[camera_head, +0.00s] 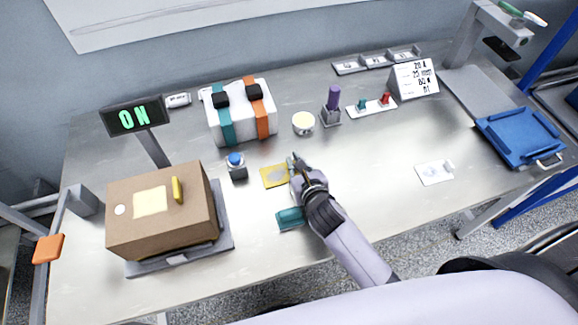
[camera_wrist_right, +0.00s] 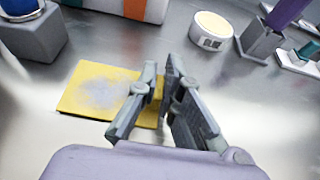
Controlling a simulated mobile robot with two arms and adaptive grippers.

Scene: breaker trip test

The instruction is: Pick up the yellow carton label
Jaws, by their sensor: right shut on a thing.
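The yellow carton label (camera_head: 274,177) is a flat square card with a greyish smudge in its middle, near the centre of the table. It also shows in the right wrist view (camera_wrist_right: 95,90). My right gripper (camera_head: 293,164) is at the label's right edge; in the wrist view its fingers (camera_wrist_right: 166,85) are closed together over that edge and hide part of it. The label looks flat at table level; any gap under it is too small to tell. My left gripper is not in view.
A blue button (camera_head: 236,163), a white round tub (camera_head: 303,123) and a teal block (camera_head: 290,219) are near my right gripper. A white card (camera_head: 435,173) and blue tray (camera_head: 520,137) lie right.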

